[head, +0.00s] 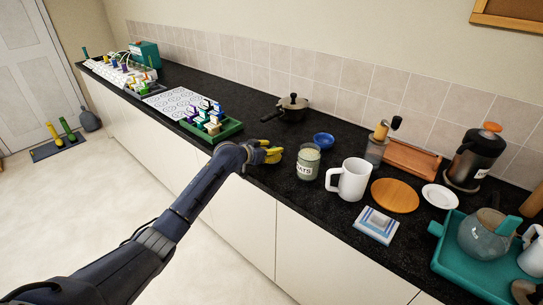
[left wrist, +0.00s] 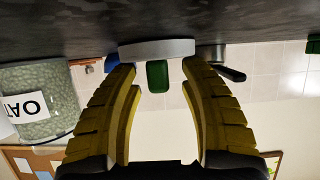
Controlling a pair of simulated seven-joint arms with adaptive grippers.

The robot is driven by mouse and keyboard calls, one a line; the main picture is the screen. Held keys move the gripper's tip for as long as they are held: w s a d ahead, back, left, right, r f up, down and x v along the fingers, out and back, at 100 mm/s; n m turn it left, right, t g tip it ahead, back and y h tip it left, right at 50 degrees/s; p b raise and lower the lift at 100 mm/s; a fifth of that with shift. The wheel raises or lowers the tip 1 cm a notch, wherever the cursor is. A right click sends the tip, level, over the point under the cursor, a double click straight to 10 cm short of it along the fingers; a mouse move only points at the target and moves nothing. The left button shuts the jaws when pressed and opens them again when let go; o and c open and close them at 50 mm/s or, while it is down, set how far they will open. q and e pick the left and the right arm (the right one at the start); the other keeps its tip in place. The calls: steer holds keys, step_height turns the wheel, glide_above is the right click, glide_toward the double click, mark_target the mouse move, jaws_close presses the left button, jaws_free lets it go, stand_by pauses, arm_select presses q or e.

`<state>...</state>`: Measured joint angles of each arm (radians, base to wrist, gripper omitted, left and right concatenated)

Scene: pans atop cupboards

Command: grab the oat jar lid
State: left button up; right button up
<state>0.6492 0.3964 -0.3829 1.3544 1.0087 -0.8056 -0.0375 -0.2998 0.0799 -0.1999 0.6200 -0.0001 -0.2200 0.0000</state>
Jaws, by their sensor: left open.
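The oat jar (head: 308,163), a glass jar of pale oats with a white label, stands upright on the dark counter, right of my left gripper. It also shows upside down at the left of the left wrist view (left wrist: 60,82). A pale grey disc with a green knob, apparently the oat jar lid (left wrist: 157,50), lies flat on the counter apart from the jar. My left gripper (head: 270,151) is open, its yellow fingers (left wrist: 160,68) on either side of the green knob, with gaps visible. In the head view the gripper hides the lid. My right gripper is not in view.
A blue bowl (head: 323,140) and a dark lidded pan (head: 292,108) stand behind the gripper. A white mug (head: 350,180) stands right of the jar. A green tray (head: 226,131) with small coloured items lies to the left. The counter's front edge is close.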

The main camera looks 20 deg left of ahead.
arm_select(q)
jaws_close()
stand_by(0.5)
